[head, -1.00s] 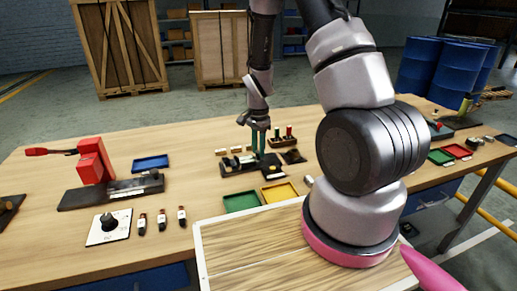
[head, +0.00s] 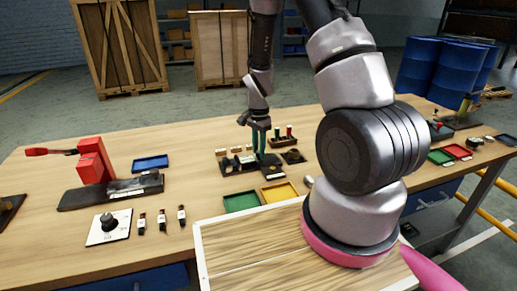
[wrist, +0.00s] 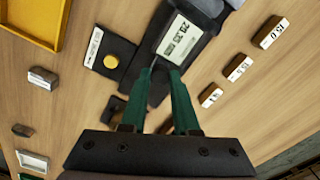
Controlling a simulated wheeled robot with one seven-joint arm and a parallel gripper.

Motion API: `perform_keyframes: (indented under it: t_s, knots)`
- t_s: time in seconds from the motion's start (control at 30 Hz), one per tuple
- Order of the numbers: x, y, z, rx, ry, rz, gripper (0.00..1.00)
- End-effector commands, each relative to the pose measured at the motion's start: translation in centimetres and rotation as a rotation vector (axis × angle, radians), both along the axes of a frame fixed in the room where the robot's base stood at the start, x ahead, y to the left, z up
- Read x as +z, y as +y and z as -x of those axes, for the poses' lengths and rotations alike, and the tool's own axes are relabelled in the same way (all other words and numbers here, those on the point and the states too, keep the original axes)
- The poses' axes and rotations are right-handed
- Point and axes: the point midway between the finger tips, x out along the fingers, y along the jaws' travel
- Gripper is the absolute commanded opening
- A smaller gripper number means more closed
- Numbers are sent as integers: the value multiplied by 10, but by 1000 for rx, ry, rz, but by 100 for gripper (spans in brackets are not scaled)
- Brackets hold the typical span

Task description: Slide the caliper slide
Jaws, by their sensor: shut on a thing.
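The caliper slide (wrist: 182,42) is a dark block with a pale readout plate, seen at the top middle of the wrist view. Its digits show tilted and are hard to read. My gripper (wrist: 160,68) has green fingers that reach to the lower edge of the slide, with the tips close together on it. In the head view my gripper (head: 259,150) points down at the dark caliper base (head: 236,169) on the bench. The exact contact between fingertips and slide is partly hidden by the fingers.
Small labelled blocks (wrist: 238,67) stand in a row right of the slide. A dark plate with a yellow disc (wrist: 111,61) lies left of it. Green (head: 241,201) and yellow (head: 280,194) trays sit in front of the base. A red-handled device (head: 95,165) stands far left.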

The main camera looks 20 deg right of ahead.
Motion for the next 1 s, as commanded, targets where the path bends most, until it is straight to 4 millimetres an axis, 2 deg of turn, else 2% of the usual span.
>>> perform_keyframes:
  t_s: [0.23,0.5,0.53,0.57,0.6,0.87,1.0]
  knots:
    - [1,-33,-1,-3,-2,0,0]
    - [1,-34,-1,0,-2,0,0]
    - [1,-34,-1,0,-2,0,40]
    - [1,-34,-1,0,-2,0,52]
    - [1,-34,-1,0,-2,0,59]
    - [0,-34,0,0,-1,0,59]
    - [8,-34,-1,0,-3,1,59]
